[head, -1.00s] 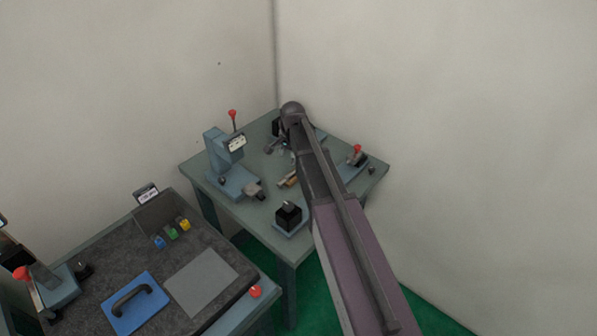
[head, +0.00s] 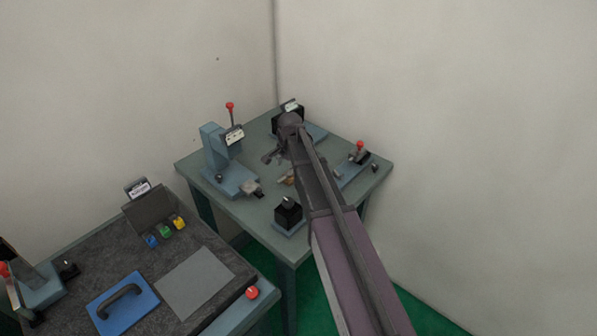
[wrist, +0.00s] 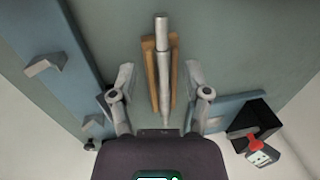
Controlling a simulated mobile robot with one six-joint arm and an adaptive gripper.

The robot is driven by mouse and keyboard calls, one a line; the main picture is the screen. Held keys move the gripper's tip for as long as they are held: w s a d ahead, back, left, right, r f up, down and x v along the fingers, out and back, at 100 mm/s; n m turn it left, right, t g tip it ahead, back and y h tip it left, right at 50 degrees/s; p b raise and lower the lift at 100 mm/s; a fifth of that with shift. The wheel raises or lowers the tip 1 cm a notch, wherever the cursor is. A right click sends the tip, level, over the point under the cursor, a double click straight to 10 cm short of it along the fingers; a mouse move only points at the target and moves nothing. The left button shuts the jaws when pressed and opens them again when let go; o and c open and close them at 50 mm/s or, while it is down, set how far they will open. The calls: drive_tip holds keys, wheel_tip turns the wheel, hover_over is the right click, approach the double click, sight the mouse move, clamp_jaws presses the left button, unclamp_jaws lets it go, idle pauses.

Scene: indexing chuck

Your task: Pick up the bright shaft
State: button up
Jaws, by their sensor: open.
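The bright shaft (wrist: 163,45) is a light grey stepped rod in the wrist view, lying along a tan wooden cradle (wrist: 148,72). The cradle also shows partly in the head view (head: 287,180), mostly behind my arm. My gripper (wrist: 160,72) is open, with one finger on each side of the shaft and cradle and clear gaps between. The shaft's near end points towards my palm. Whether the fingers are level with the shaft I cannot tell.
The table (head: 262,215) also carries a blue press-like fixture (head: 222,160), a black block on a blue base (head: 288,213), and a red-knobbed fixture (head: 356,160). In the wrist view, a blue rail (wrist: 58,60) lies left and a black box (wrist: 255,120) lower right.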

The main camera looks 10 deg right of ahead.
sight(284, 177)
drive_tip(key=shift+f, duration=0.3)
drive_tip(key=shift+w+a+f+b, duration=0.1)
drive_tip(key=shift+w+f+b, duration=0.05)
drive_tip(key=shift+f+b, duration=0.7)
drive_tip(key=shift+w+a+f+b, duration=0.1)
drive_tip(key=shift+w+f+b, duration=0.1)
drive_tip(key=shift+f+b, duration=0.6)
drive_tip(key=shift+w+f+b, duration=0.15)
drive_tip(key=shift+f+b, duration=0.6)
drive_tip(key=shift+b, duration=0.15)
clamp_jaws()
